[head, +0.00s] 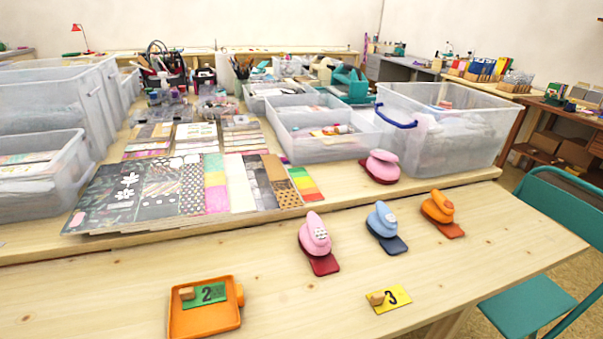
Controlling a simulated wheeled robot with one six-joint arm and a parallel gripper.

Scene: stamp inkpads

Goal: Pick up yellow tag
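The yellow tag (391,299) lies flat on the near wooden table, right of centre and close to the front edge. It bears a black number 3, and a small wooden block (377,298) sits on its left end. A green tag (210,294) with a number 2 and a similar small block lies in an orange tray (203,331) at the lower left. My gripper is not in view, so its state is hidden.
Pink (315,235), blue (382,221) and orange (438,208) punches stand behind the yellow tag. Another pink punch (381,163) stands farther back. A teal chair (524,299) is at the right. Bare table lies between the orange tray and yellow tag.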

